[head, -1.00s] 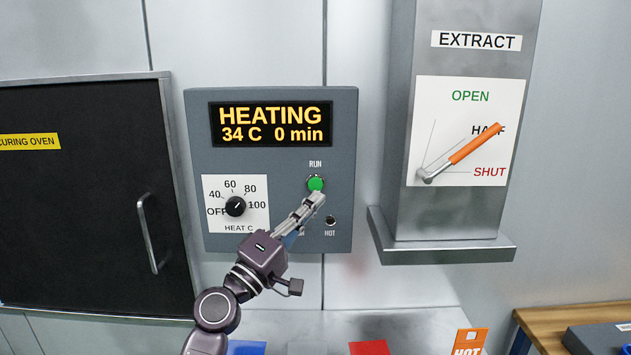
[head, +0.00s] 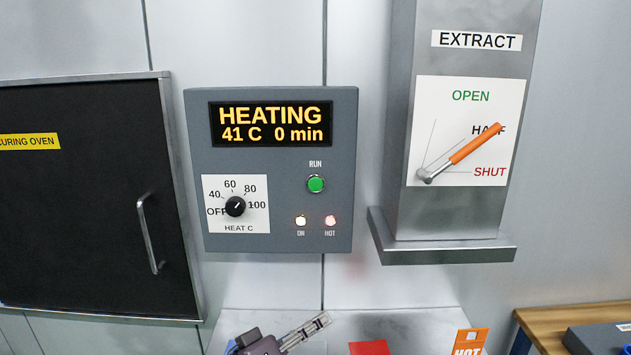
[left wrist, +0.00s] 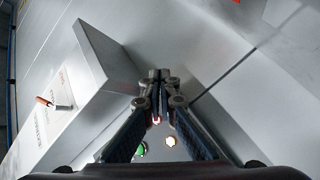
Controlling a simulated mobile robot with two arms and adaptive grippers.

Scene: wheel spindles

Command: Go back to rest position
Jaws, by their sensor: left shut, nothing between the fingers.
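My left gripper (head: 318,324) is low in the head view, below the grey control panel (head: 270,170) and apart from it. It is shut and empty. In the left wrist view its fingertips (left wrist: 160,76) are together, with nothing between them. The panel's display (head: 270,124) reads HEATING, 41 C, 0 min. The green RUN button (head: 316,184) is uncovered. The ON lamp (head: 301,220) and the red HOT lamp (head: 330,221) are lit. My right gripper is not in view.
The black curing oven door (head: 90,200) is closed at left. Below are a red item (head: 369,348), an orange HOT card (head: 469,342) and a wooden bench (head: 570,312).

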